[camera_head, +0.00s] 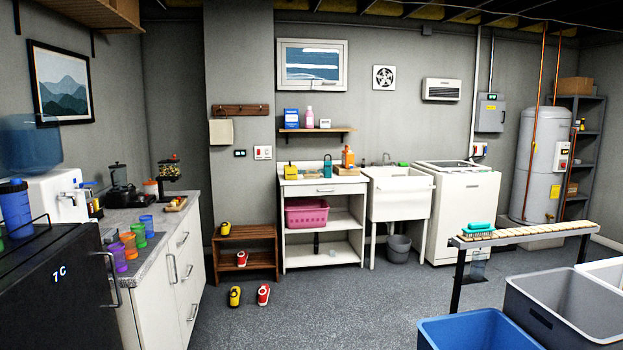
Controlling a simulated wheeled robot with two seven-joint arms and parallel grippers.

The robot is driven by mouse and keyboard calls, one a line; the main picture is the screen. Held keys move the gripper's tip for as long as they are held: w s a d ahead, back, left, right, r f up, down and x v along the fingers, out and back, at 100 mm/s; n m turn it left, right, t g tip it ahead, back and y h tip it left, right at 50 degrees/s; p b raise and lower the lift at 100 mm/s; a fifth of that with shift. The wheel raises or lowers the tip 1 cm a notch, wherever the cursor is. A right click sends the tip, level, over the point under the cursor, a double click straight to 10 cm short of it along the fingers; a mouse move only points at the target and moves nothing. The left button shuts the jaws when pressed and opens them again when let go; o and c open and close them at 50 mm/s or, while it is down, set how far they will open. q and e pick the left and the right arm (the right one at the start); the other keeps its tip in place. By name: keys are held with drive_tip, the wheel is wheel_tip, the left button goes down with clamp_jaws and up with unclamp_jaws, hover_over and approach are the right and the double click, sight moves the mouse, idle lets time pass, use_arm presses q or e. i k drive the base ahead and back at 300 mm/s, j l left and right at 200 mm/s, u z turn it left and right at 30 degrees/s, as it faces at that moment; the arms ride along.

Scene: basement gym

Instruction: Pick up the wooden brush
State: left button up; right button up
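No brush with a clearly wooden body can be made out at this distance. A teal brush-like item (480,226) with what look like bristles below lies on the left end of the slatted wooden bench (545,230) at the right. A small wooden-coloured item (176,204) lies on the left counter beside the snack dispenser; its kind is too small to tell. Neither of my grippers is in view.
The left counter (150,218) holds several coloured cups. A blue bin (475,330) and a grey bin (570,305) stand in front of the bench. Yellow and red shoes (263,294) lie on the floor by a wooden rack (245,247). The middle floor is clear.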

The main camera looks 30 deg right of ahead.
sight(306, 177)
drive_tip(key=i+l+z, duration=0.6)
drive_tip(key=i, duration=0.35)
drive_tip(key=i+l+z, duration=0.3)
drive_tip(key=i, duration=0.2)
drive_tip(key=i+z, duration=0.3)
drive_tip(key=i, duration=2.4)
drive_tip(key=i+u, duration=0.1)
drive_tip(key=i, duration=0.6)
drive_tip(key=i+l+u, duration=0.1)
drive_tip(key=i, duration=0.55)
drive_tip(key=i+l, duration=0.2)
drive_tip(key=i, duration=0.5)
drive_tip(key=j+u, duration=0.05)
